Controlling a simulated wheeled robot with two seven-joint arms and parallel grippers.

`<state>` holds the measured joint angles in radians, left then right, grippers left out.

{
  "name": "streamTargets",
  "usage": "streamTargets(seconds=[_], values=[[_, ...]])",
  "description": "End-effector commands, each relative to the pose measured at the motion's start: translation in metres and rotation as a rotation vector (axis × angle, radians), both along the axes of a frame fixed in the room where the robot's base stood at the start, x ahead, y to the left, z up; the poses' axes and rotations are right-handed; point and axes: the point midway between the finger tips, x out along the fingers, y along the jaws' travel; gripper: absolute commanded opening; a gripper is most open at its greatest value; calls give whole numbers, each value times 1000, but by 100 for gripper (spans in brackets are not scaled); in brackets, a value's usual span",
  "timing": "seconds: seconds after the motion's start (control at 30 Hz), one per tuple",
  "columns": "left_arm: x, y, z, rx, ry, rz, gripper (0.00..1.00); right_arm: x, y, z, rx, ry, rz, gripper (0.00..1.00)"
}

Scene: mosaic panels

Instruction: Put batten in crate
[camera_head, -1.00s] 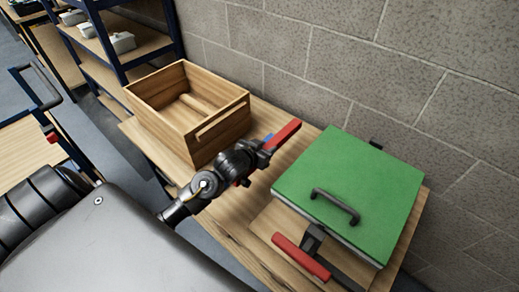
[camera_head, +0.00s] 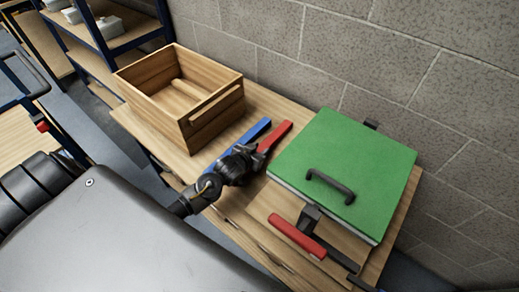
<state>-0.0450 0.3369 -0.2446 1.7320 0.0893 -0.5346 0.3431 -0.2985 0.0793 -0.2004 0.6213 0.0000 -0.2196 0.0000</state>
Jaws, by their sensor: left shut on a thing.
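My left gripper (camera_head: 254,157) is shut on the near end of a red batten (camera_head: 277,135). The batten slants up and to the right between a blue batten and the green panel. Part of its near end is hidden by the fingers. The blue batten (camera_head: 256,131) lies on the bench beside it, its near part partly behind my gripper. The open wooden crate (camera_head: 215,113) stands at the back left of the bench, up and left of my gripper. A light wooden bar shows inside it. My right gripper is not in view.
A green panel (camera_head: 350,165) with a dark handle (camera_head: 331,186) sits on the right of the bench (camera_head: 240,223). A clamp with a red grip (camera_head: 297,237) stands at its front edge. A block wall (camera_head: 330,50) is behind, and a shelf rack (camera_head: 110,45) is at back left.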

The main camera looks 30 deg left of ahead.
Motion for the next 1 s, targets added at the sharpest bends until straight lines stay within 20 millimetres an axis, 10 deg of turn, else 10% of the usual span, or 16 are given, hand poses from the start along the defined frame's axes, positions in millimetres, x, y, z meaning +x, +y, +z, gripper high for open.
streamTargets(seconds=[0.3, 0.33, 0.47, 1.0], values=[[0, 0, -2, -1, -3, 0, 6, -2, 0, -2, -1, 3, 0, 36], [0, 0, -2, 0, -1, -1, 39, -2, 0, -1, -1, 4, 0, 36], [0, 0, -2, 0, -1, -1, 56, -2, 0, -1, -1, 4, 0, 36], [-26, 1, 13, 0, 0, -1, 57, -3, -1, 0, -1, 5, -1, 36]])
